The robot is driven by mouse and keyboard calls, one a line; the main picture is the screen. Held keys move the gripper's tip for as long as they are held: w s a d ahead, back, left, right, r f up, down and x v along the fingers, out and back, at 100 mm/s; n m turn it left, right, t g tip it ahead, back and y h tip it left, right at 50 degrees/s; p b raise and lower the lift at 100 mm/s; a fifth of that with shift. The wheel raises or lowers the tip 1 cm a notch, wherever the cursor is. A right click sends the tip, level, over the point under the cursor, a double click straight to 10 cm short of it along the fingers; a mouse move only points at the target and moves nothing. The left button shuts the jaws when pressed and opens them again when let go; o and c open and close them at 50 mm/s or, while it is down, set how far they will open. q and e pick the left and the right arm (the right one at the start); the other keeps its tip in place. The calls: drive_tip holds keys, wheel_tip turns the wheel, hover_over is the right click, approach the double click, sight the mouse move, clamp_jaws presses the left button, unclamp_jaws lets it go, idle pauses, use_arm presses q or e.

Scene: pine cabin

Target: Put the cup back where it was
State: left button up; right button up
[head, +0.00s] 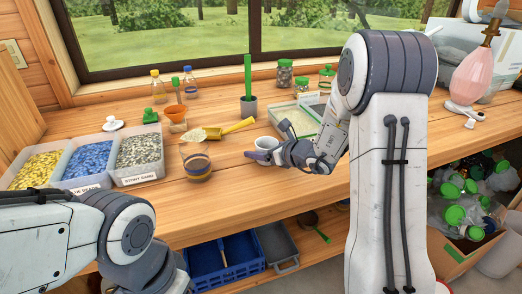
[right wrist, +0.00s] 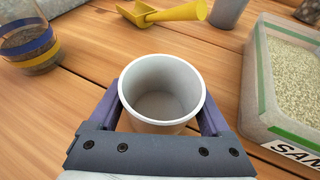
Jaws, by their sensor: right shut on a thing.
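A white cup (head: 267,142) is at the middle of the wooden bench, and it also shows in the right wrist view (right wrist: 162,88). It looks upright and empty inside. My right gripper (head: 262,156) has its purple fingers on both sides of the cup and is shut on it; the fingers also show in the right wrist view (right wrist: 162,105). I cannot tell whether the cup's base touches the bench. My left arm enters at the lower left, but its gripper is not in view.
A layered jar (head: 195,162) stands left of the cup, with a yellow scoop (head: 238,126) behind. A sand tray (right wrist: 255,90) lies close to the right. Bins of yellow, blue and grey stones (head: 140,157) stand at the left. Bare bench (right wrist: 60,110) lies left of the cup.

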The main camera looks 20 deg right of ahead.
drive_tip(key=shift+f, duration=0.15)
drive_tip(key=o, duration=1.3)
drive_tip(key=shift+c, duration=0.2)
drive_tip(key=shift+s+d+r, duration=0.1)
drive_tip(key=shift+s+r, duration=0.05)
drive_tip(key=shift+r, duration=0.15)
drive_tip(key=v, duration=1.1)
drive_tip(key=shift+s+d+p, duration=0.1)
drive_tip(key=shift+s+p, duration=0.25)
drive_tip(key=shift+p, duration=0.05)
